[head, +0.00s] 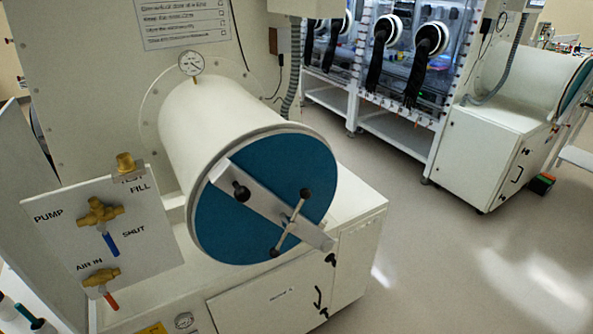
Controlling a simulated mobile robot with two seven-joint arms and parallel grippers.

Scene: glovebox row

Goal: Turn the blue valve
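The blue valve is a brass body (99,212) with a blue lever handle (110,243), mounted on a white panel (160,240) at the left of the head view. The handle points down and slightly to the right. The panel reads PUMP to the valve's left, FILL above it and SHUT to its lower right. Neither of my grippers can be made out in the head view, and nothing is seen touching the valve.
A second brass valve with a red handle (111,301) sits below, by AIR IN. A brass fitting (125,162) is above. A large white cylinder (235,110) with a blue door (225,225) stands to the right. Dark and teal items (28,314) are at bottom left. Floor (450,260) is clear.

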